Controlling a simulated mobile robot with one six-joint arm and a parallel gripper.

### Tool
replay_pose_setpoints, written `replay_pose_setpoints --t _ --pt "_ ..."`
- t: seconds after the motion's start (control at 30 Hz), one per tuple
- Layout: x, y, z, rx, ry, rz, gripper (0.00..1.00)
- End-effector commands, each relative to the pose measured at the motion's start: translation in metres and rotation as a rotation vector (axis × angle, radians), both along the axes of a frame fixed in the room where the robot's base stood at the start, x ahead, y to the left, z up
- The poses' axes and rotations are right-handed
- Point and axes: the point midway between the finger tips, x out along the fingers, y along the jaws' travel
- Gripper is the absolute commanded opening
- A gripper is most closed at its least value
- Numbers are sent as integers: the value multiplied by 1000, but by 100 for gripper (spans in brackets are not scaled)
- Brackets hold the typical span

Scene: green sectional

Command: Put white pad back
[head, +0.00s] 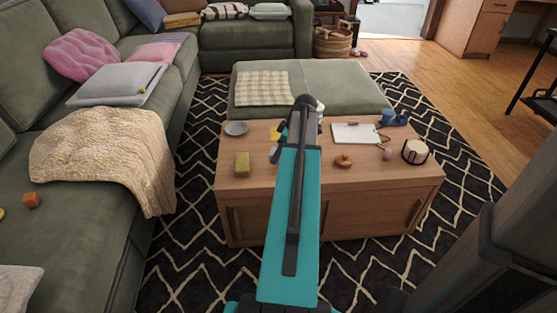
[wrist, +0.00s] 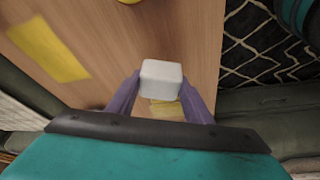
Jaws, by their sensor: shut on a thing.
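In the wrist view, my gripper (wrist: 160,84) has its two purple fingers shut on a small white block-like pad (wrist: 161,78). The pad is held over a wooden surface; its gap above that surface is hard to judge. In the head view, my teal arm hides most of the gripper and I cannot clearly make out the held pad. A flat white pad-like sheet (head: 352,133) also lies on the right part of the wooden coffee table (head: 310,175).
A yellow block (head: 242,164) and a grey dish (head: 236,128) are on the table's left side. A doughnut-like item (head: 343,160), a round dark-framed holder (head: 415,151) and blue items (head: 392,117) are on the right. A green ottoman (head: 335,85) stands behind; a sofa (head: 85,235) is left.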

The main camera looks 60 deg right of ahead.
Motion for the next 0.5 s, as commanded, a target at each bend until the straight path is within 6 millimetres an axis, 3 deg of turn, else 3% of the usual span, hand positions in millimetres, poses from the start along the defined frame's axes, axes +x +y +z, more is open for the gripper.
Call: replay_pose_setpoints --t 0.5 --pt "2 -3 -6 1 0 0 28"
